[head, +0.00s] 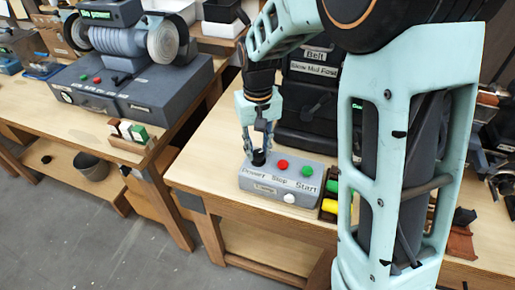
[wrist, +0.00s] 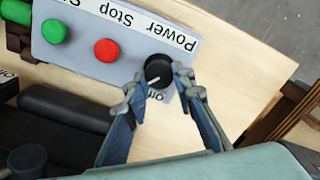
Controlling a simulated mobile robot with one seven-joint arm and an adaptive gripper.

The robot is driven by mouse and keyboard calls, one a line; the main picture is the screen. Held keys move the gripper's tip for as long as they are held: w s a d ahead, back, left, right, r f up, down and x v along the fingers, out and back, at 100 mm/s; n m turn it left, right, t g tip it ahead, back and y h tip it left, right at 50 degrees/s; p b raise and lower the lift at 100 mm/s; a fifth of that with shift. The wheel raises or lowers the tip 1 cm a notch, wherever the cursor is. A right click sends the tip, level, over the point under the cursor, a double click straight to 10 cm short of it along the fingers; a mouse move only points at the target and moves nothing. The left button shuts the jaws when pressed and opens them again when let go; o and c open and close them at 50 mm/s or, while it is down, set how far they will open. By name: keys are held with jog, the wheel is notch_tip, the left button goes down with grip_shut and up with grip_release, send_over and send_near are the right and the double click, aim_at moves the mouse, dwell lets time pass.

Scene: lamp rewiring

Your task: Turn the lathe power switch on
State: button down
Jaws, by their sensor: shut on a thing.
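The lathe power switch is a black round knob (wrist: 158,71) with a pale pointer line, beside the "Power" label on a grey control box (head: 270,184). In the head view the knob (head: 258,158) sits at the box's left end. My gripper (wrist: 161,84) comes down over it, with one finger on each side. It is shut on the knob, which hides part of the finger contact. A red stop button (wrist: 106,50) and a green start button (wrist: 54,31) are in line with the knob on the box top.
A black machine (head: 305,100) labelled "Belt" stands behind the control box. Green and yellow items (head: 329,206) lie close to the box's right end. A grinder on a grey base (head: 130,90) stands on another bench at left. Bare tabletop (head: 210,160) lies left of the box.

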aim_at(258, 151)
jog(key=shift+m, duration=0.7)
jog(key=c, duration=1.6)
grip_release()
jog(key=shift+r, duration=0.1)
jog(key=shift+r, duration=5.95)
